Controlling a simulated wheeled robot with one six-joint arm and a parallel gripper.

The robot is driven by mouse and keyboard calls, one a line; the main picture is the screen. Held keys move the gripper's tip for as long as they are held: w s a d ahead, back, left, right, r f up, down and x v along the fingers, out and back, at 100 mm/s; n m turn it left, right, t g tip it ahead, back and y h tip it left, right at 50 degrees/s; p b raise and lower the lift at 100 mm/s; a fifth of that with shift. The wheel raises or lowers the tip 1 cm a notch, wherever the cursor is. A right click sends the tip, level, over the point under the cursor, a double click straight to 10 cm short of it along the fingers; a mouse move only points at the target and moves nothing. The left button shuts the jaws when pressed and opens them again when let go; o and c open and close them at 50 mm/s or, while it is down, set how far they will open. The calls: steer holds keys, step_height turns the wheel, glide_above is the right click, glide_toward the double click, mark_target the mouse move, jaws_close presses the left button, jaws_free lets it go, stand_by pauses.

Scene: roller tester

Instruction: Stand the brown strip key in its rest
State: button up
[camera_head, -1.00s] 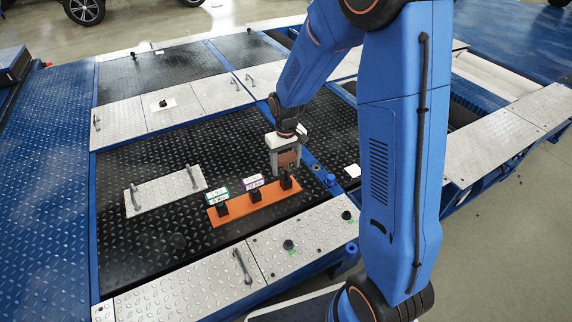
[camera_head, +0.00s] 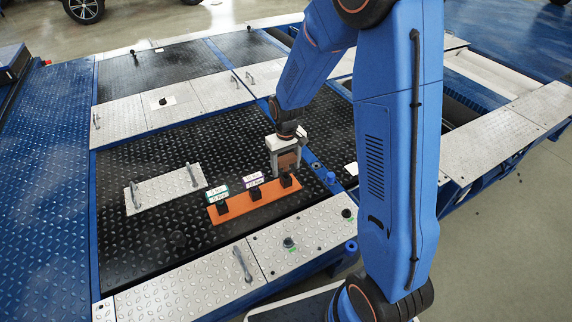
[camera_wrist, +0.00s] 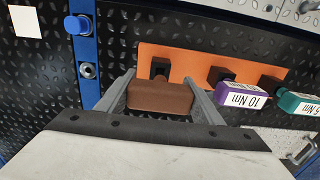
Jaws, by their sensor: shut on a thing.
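The brown strip key (camera_wrist: 160,96) is a brown block held between the two fingers of my gripper (camera_wrist: 160,92). In the head view my gripper (camera_head: 288,168) points down with the brown key (camera_head: 287,160) between its fingers. The orange strip (camera_head: 262,200) lies on the black plate and carries three black rests. The right-hand rest (camera_head: 287,181) is just in front of and below the held key. In the wrist view this empty-looking rest (camera_wrist: 160,67) shows just beyond the brown key, which covers part of it. Whether they touch cannot be told.
A purple-edged key labelled 10 Nm (camera_wrist: 245,94) stands in the middle rest, and a green-edged key (camera_wrist: 302,106) in the rest beside it. A blue knob (camera_wrist: 78,25) sits on the blue rail. A silver plate with handles (camera_head: 165,190) lies left of the strip.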

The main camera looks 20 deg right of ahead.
steer(key=shift+f, duration=1.6)
steer(key=o, duration=1.9)
step_height(320, 180, up, 16)
steer(key=shift+r, duration=0.1)
steer(key=shift+s+r, duration=0.1)
steer(key=shift+r, duration=0.55)
steer(key=s+d+r+m+t, duration=0.1)
steer(key=s+d+r, duration=0.1)
steer(key=s+r, duration=0.45)
steer(key=s+d+r+t, duration=0.2)
steer(key=s+d+r, duration=0.15)
steer(key=s, duration=0.55)
steer(key=shift+m+t, duration=0.6)
steer(key=shift+t, duration=0.3)
steer(key=s, duration=0.4)
steer(key=s+d+r, duration=0.1)
steer(key=s, duration=0.4)
steer(key=s+r, duration=0.1)
steer(key=s, duration=0.4)
steer(key=shift+s+d, duration=0.1)
steer(key=shift+d, duration=0.15)
